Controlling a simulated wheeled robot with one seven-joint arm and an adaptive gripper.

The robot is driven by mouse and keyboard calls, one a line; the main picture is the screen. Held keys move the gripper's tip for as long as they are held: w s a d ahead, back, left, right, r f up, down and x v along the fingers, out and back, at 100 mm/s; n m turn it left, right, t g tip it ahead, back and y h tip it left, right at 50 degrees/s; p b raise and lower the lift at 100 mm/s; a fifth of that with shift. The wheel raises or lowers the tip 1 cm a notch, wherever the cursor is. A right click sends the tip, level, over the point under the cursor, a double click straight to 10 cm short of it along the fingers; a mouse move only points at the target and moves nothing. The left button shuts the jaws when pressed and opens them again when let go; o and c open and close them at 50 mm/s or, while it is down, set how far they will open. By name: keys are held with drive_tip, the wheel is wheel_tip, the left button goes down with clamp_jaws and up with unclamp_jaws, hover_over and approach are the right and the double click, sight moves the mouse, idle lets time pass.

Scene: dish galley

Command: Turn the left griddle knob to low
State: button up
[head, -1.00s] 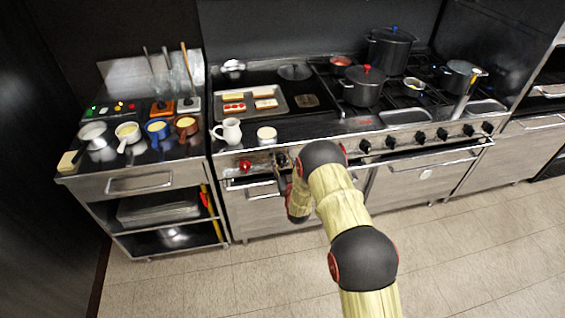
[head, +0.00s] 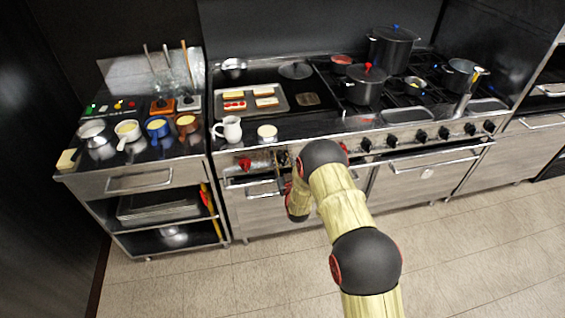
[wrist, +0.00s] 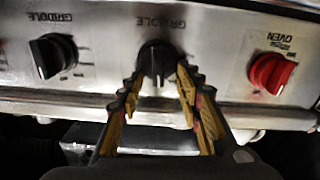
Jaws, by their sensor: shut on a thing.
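The left griddle knob (wrist: 156,58) is black and sits in the middle of the wrist view, beside the red oven knob. My gripper (wrist: 161,74) has a finger on each side of it and is shut on it. The knob's grip bar looks about vertical in this view, and its dial marks are too blurred to read. The other griddle knob (wrist: 53,57), black and tilted, is at the left, apart from the fingers. In the head view my arm largely covers the griddle knobs.
The red oven knob (wrist: 271,72) is close to the right finger; it also shows in the head view (head: 245,164). A steel rail (wrist: 75,105) runs under the knobs. A white jug (head: 230,129) and a tray of food (head: 250,111) stand on the range above.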

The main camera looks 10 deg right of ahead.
drive_tip(key=n+b, duration=0.2)
drive_tip(key=n, duration=0.1)
drive_tip(key=shift+a+f+b, duration=0.15)
drive_tip(key=shift+b, duration=0.2)
drive_tip(key=shift+a+n+b, duration=0.15)
drive_tip(key=shift+n+b, duration=0.45)
drive_tip(key=shift+n, duration=0.5)
drive_tip(key=o, duration=1)
drive_tip(key=shift+c, duration=0.2)
drive_tip(key=shift+o, duration=1.2)
drive_tip(key=shift+o, duration=0.2)
drive_tip(key=s, duration=1.2)
drive_tip(key=shift+f, duration=0.1)
